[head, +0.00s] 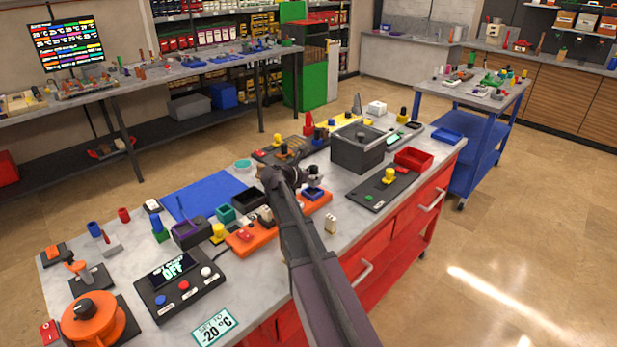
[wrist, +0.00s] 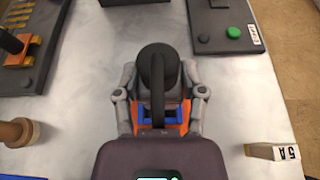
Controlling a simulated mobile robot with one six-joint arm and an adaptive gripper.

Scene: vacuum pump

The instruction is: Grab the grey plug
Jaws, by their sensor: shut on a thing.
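The grey plug (wrist: 157,62) is dark, with a rounded head and a cable-like strip running back towards my gripper. In the wrist view my gripper (wrist: 160,84) has one finger on each side of it and is shut on it. An orange and blue part shows just below the plug, between the fingers. I cannot tell whether the plug is still seated there. In the head view the plug (head: 314,172) shows beside my wrist, above a blue piece at the end of the orange board (head: 258,238). My arm hides part of that board, and my fingers are hard to make out there.
A pale fuse marked 5A (wrist: 272,152) stands to the right. A dark panel (wrist: 203,12) with a green button lies beyond it. A block with gold terminals (wrist: 18,52) is at left. A grey box (head: 357,150) and red tray (head: 414,159) are farther back.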

